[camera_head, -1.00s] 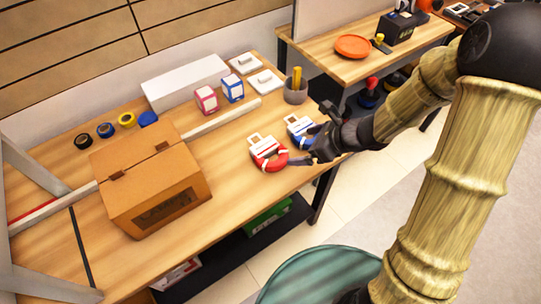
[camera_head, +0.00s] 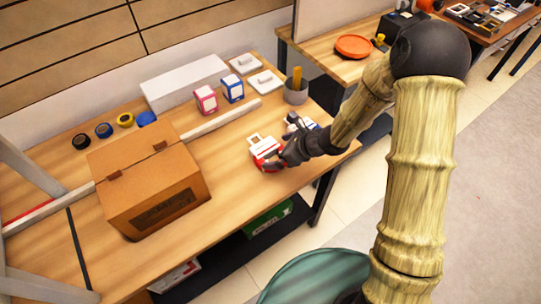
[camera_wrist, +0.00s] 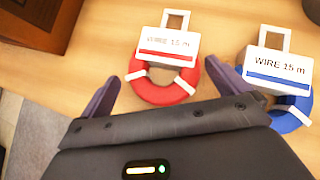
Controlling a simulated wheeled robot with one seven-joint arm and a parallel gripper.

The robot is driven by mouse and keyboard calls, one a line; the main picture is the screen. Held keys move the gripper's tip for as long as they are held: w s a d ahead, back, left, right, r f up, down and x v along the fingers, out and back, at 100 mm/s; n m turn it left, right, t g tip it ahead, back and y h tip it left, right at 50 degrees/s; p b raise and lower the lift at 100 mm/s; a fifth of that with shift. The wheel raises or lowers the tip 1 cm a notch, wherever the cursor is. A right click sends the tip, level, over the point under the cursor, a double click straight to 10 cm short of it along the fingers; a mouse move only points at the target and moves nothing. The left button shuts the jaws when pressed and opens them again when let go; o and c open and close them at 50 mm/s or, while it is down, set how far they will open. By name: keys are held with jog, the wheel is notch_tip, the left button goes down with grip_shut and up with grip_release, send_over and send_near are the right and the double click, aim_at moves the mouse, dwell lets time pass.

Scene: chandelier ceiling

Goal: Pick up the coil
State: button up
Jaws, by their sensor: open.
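Two wire coils with white "WIRE 15 m" tags lie side by side near the table's front right. The red coil (camera_wrist: 164,94) is in the upper middle of the wrist view, and its tag side also shows in the head view (camera_head: 263,151). The blue coil (camera_wrist: 291,117) is at the right edge of the wrist view. In the head view, the blue coil (camera_head: 308,123) is mostly hidden by my arm. My gripper (camera_wrist: 164,86) is open, with its fingers apart on either side of the red coil. In the head view my gripper (camera_head: 278,160) partly covers the red coil.
A cardboard box (camera_head: 150,190) stands on the table (camera_head: 235,195) to the left. Behind are pink (camera_head: 206,100) and blue-white (camera_head: 232,89) small boxes and a grey cup (camera_head: 296,91). Several tape rolls lie at the back left. The tabletop between box and red coil is clear.

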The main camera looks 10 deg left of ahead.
aim_at(264, 155)
jog(key=shift+d+p+x, duration=0.2)
jog(key=shift+p+x, duration=0.1)
jog(key=shift+x, duration=2.3)
jog(key=shift+f, duration=0.2)
